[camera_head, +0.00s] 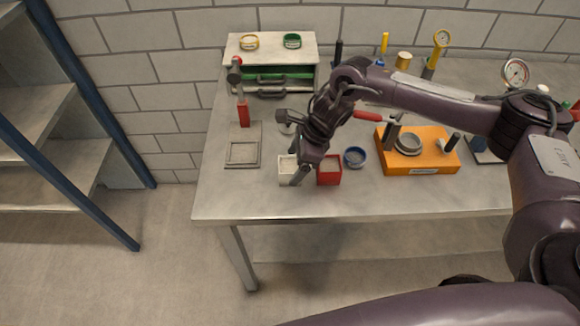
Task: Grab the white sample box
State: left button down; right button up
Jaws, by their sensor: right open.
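The white sample box (285,178) stands on the grey table near its front edge, left of a red box (329,172). My right arm reaches in from the right, and my right gripper (298,179) points down at the white box. Its jaws are open, with one finger in front of the box's right side. The gripper hides part of the white box, and I cannot tell whether the fingers touch it. My left gripper is not in the picture.
A blue round dish (355,157) and an orange block with a ring (420,160) stand to the right. A grey square frame (242,152) lies to the left. The table's front left corner is bare.

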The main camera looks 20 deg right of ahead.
aim_at(290, 167)
jog(key=x, duration=0.2)
jog(key=shift+w+a+f+p, duration=0.2)
jog(key=shift+p, duration=0.15)
jog(key=shift+a+f, duration=0.1)
jog(key=shift+f, duration=0.25)
jog(key=c, duration=0.8)
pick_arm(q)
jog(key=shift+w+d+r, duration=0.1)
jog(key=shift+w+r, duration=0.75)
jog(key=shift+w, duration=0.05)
pick_arm(e)
jog(key=c, duration=0.4)
jog(key=shift+w+r, duration=0.1)
